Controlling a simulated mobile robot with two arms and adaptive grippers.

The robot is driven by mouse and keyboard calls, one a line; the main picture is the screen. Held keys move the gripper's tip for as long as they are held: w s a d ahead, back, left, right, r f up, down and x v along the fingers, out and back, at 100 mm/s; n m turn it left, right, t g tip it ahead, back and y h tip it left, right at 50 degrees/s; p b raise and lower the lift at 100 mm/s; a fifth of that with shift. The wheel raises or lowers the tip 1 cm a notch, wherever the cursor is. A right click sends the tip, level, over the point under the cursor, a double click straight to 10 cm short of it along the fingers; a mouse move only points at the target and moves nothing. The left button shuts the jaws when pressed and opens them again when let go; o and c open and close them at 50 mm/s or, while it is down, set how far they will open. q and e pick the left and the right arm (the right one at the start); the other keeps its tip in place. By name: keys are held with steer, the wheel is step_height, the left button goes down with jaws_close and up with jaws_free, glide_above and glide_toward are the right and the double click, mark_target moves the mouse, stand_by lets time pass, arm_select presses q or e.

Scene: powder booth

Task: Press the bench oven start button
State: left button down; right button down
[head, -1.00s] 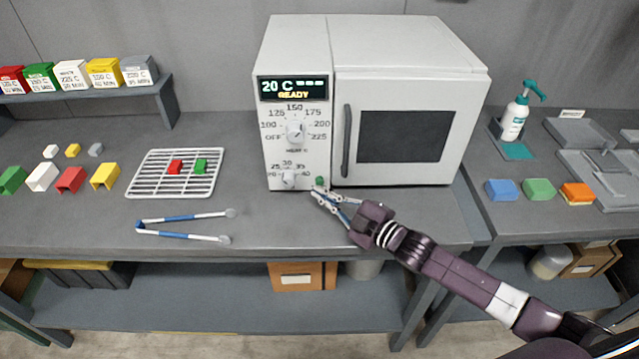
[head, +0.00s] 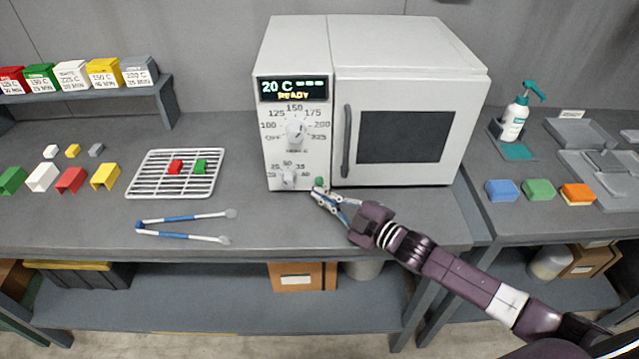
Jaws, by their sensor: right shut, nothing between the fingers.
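The white bench oven (head: 408,50) stands on the grey bench with its door closed. Its display (head: 292,88) reads 20 C and READY. The green start button (head: 320,181) is at the bottom right of the control panel, beside the lower knob (head: 289,177). The upper temperature knob (head: 296,129) is above it. My right gripper (head: 315,191) is shut and empty. Its fingertips are just below and in front of the green button, very close to it; I cannot tell whether they touch. My left gripper is not in view.
A wire rack (head: 146,176) with a red and a green piece lies left of the oven. Blue-handled tongs (head: 182,237) lie in front of it. Several coloured blocks stand at the left. A pump bottle (head: 514,118) and coloured sponges (head: 538,190) are at the right.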

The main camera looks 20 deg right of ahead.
steer(key=shift+w, duration=0.2)
steer(key=shift+w+d, duration=0.15)
steer(key=shift+w, duration=0.1)
steer(key=shift+w+d+b, duration=0.15)
steer(key=shift+w+b, duration=0.15)
steer(key=shift+w, duration=0.15)
stand_by(0.6)
steer(key=shift+s, duration=0.15)
steer(key=shift+s+a+p, duration=0.25)
steer(key=shift+s+p, duration=0.3)
steer(key=shift+s, duration=0.2)
steer(key=shift+s+a+p, duration=0.2)
steer(key=shift+s+p, duration=0.15)
steer(key=shift+s, duration=0.05)
steer(key=shift+s+a+p, duration=0.25)
steer(key=shift+s+p, duration=0.25)
steer(key=shift+s, duration=0.5)
steer(key=shift+s+a+p, duration=0.25)
steer(key=shift+s+p, duration=0.2)
steer(key=shift+s, duration=0.55)
